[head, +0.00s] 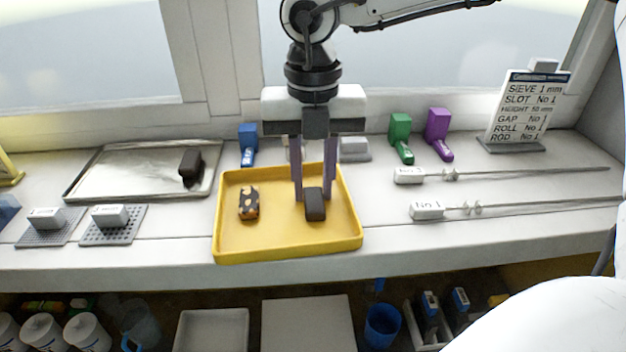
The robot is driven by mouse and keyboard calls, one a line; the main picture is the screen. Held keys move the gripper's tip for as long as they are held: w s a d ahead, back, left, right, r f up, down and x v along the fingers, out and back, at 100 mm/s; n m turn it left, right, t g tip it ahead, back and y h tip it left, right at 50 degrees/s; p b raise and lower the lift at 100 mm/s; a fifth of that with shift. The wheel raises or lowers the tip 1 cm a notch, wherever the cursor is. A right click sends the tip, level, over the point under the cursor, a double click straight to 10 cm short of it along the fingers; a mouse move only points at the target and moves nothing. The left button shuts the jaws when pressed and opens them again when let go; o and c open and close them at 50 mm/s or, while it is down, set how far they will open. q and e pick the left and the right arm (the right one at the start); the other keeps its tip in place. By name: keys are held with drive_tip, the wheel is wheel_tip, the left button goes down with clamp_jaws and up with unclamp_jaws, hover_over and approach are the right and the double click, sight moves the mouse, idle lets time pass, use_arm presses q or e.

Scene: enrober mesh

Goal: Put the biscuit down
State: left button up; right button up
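My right gripper (314,199) points straight down over the yellow tray (285,246), with its two purple fingers on either side of a dark brown biscuit (315,205). The biscuit fills the gap between the fingertips, so the gripper looks shut on it. The biscuit is upright at or just above the tray floor; I cannot tell if it touches. A second biscuit, brown with orange patches (249,204), lies in the left half of the tray. Another dark biscuit (190,166) is on the metal tray (118,183) to the left. My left gripper is not in view.
Blue (248,140), green (400,136) and purple (438,132) tools stand behind the tray. Two labelled rods (428,211) lie to the right near a sign (527,108). Two mesh plates (113,232) are at front left. Bins and jars fill the shelf below.

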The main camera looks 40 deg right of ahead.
sight(313, 192)
drive_tip(key=shift+o, duration=1.4)
wheel_tip(313, 192, up, 12)
drive_tip(key=p, duration=0.1)
drive_tip(key=shift+r+p, duration=0.15)
drive_tip(key=shift+p, duration=0.25)
